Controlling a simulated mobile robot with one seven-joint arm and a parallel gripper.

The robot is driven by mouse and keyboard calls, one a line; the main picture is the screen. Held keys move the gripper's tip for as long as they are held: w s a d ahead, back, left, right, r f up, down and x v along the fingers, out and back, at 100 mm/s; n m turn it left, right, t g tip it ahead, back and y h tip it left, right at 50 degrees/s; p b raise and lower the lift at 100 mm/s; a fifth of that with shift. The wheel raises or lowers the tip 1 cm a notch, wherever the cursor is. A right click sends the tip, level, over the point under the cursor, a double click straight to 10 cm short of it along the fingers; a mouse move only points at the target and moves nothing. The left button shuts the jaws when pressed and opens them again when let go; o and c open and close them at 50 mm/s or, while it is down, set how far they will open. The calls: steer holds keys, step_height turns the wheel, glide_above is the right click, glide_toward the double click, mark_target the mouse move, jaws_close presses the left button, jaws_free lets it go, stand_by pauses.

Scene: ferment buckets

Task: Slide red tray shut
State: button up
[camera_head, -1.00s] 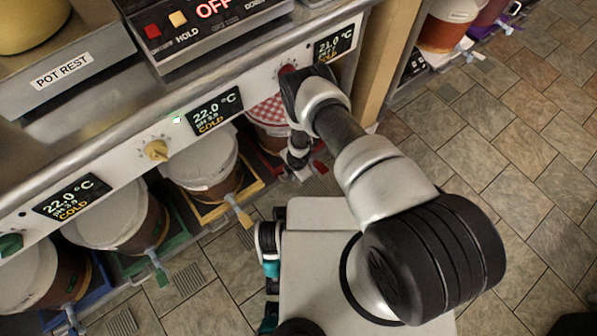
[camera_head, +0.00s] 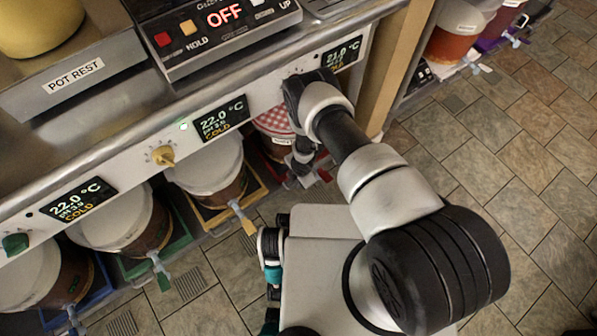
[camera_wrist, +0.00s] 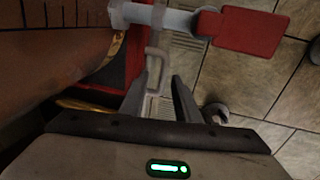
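The red tray (camera_wrist: 132,62) shows in the wrist view as a strip beside a brown bucket (camera_wrist: 50,55), with a grey loop handle (camera_wrist: 153,66) on its front. My gripper (camera_wrist: 160,88) is open, its two fingers apart and pointing at the tray front. The handle lies between or just beyond the fingertips; I cannot tell whether a finger touches it. In the head view the red tray (camera_head: 322,176) is mostly hidden behind my arm, under a bucket with a red-checked cover (camera_head: 273,122). How far it stands out is unclear.
A tap with a red lever (camera_wrist: 240,32) juts out beside the gripper. To the left are yellow (camera_head: 205,217), green (camera_head: 178,243) and blue (camera_head: 98,288) trays with buckets and taps. The control panel (camera_head: 130,150) overhangs them. Tiled floor (camera_head: 500,180) is open at the right.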

step_height(320, 180, up, 16)
steer(key=s+d+p, duration=0.1)
steer(key=s+p, duration=0.1)
steer(key=p, duration=0.3)
steer(key=shift+s+d, duration=0.15)
steer(key=shift+d, duration=0.2)
steer(key=shift+f, duration=0.1)
